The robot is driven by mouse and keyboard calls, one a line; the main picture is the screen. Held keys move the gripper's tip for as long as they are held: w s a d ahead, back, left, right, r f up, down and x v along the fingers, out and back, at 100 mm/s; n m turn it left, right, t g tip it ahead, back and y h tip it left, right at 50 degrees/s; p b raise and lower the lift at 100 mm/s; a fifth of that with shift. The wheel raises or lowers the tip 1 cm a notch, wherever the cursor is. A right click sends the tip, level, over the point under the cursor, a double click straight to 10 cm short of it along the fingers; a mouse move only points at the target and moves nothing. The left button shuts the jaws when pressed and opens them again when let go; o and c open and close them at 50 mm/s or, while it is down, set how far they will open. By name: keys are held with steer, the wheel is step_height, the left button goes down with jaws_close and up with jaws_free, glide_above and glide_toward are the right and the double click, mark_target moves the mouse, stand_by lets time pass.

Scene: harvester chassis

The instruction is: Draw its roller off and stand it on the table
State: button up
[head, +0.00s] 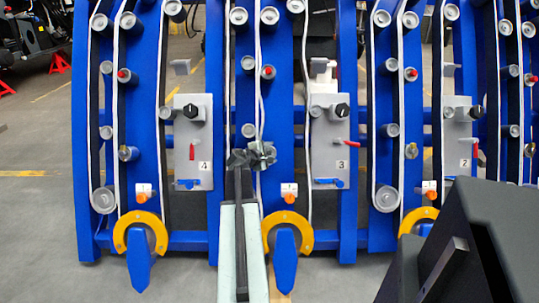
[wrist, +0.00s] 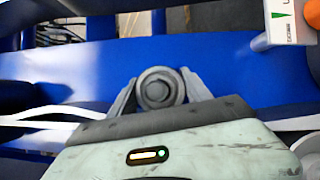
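In the head view my gripper (head: 262,155) is at a small roller on the blue upright of the bay left of the plate marked 3. My pale green arm link rises to it from below and hides part of that bay. In the wrist view the round grey end of the roller (wrist: 155,88) sits between the two grey fingers, against the blue plate (wrist: 70,70). A finger lies against each side of it, and the gripper appears shut on it. The roller's depth on its mount is hidden. I cannot make out a table in either view.
Similar rollers, white belts and blue uprights (head: 345,100) stand close on both sides. Grey plates carry black knobs (head: 342,110) and red levers (head: 347,142). Yellow rings (head: 140,222) sit low down. A dark angular block (head: 465,245) fills the lower right. Open floor (head: 40,220) shows at left.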

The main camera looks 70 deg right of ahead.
jaws_close()
steer(key=s+a+r+p, duration=0.3)
steer(key=a+r+p, duration=0.3)
steer(key=a, duration=0.3)
steer(key=shift+s+a, duration=0.35)
stand_by(1.0)
stand_by(0.4)
